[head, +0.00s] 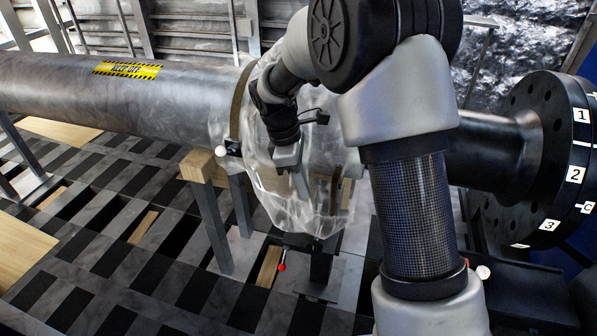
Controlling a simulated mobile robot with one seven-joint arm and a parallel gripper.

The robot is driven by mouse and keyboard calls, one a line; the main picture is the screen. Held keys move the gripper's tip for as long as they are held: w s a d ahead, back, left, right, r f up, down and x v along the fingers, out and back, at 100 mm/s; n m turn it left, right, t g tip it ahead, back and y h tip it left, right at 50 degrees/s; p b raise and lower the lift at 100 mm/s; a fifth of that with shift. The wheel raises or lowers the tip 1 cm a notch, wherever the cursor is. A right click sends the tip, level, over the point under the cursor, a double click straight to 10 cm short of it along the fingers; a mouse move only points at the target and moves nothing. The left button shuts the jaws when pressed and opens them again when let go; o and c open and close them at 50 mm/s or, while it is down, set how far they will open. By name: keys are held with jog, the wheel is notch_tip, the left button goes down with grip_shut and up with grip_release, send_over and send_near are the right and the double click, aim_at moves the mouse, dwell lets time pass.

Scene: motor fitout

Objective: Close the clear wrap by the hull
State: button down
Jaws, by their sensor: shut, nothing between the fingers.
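The clear wrap (325,215) is a crinkled, see-through plastic cover around the shaft, in the middle of the head view. Its upper right part is hidden behind my arm. A tan band (238,98) rings the shaft at the wrap's left edge. My gripper (301,192) points down in front of the wrap, with its fingers together and nothing held. I cannot tell whether the fingers touch the plastic. I cannot tell from this view whether the wrap is open along a seam.
The thick grey shaft (165,95) carries a yellow warning label (127,70). A black numbered flange (545,150) stands at the right. A wooden block on a stand (203,167) is left of the wrap. A red-tipped lever (282,267) hangs below. The slatted floor (110,240) is at the left.

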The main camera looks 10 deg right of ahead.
jog(key=shift+s+d+f, duration=0.15)
jog(key=shift+d+f, duration=0.15)
jog(key=shift+d, duration=0.45)
jog(key=shift+s+d+f, duration=0.1)
jog(key=shift+d+f, duration=0.15)
jog(key=shift+d, duration=0.45)
jog(key=shift+s+d+f, duration=0.15)
jog(key=shift+d+f, duration=0.15)
jog(key=shift+d, duration=0.45)
jog(key=shift+d, duration=0.1)
